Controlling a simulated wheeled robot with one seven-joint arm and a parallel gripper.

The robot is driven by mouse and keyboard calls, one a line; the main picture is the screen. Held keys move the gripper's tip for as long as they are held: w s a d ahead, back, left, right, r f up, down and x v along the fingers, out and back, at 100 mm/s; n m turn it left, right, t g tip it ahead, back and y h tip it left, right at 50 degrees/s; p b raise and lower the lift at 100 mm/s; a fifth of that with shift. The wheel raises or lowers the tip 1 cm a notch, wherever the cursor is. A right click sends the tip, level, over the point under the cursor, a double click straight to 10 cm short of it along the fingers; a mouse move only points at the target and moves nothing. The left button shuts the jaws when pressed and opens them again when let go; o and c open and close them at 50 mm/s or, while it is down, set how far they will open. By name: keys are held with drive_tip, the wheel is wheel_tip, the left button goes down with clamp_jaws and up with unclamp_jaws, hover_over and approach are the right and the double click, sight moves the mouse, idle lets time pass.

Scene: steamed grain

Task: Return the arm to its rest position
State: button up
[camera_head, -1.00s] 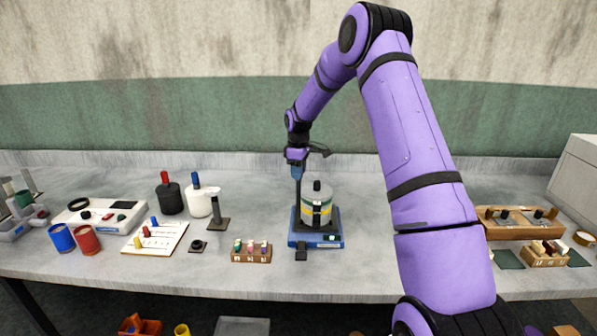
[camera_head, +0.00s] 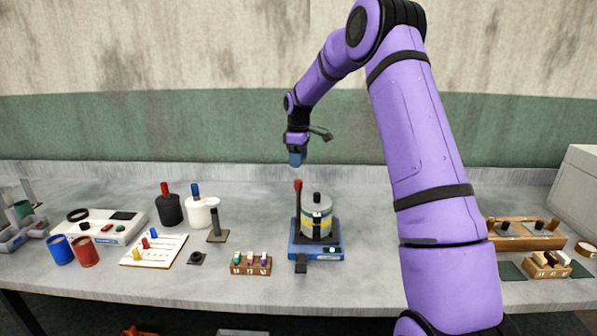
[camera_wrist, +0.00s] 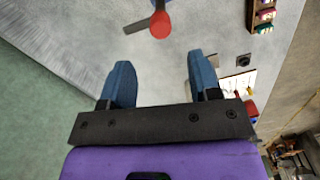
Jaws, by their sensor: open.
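My purple arm reaches over the grey table, and my gripper (camera_head: 296,160) hangs above the back part of it. In the wrist view the two blue fingers of my gripper (camera_wrist: 160,82) are apart with nothing between them. A dark lever with a red knob (camera_head: 298,185) stands upright just below my gripper. The red knob also shows in the wrist view (camera_wrist: 160,25), ahead of the fingers and clear of them. The lever stands at the left of a blue-based device (camera_head: 318,252) that carries a grey pot (camera_head: 316,222) with a black lid knob.
Black (camera_head: 169,209) and white (camera_head: 197,213) bottles stand left of the device. A small wooden rack (camera_head: 250,268) sits at the front. Blue (camera_head: 59,249) and red (camera_head: 85,252) cups stand at left. A wooden tray (camera_head: 525,240) lies at right. The air around my gripper is clear.

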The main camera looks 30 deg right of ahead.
drive_tip(key=shift+r, duration=0.9)
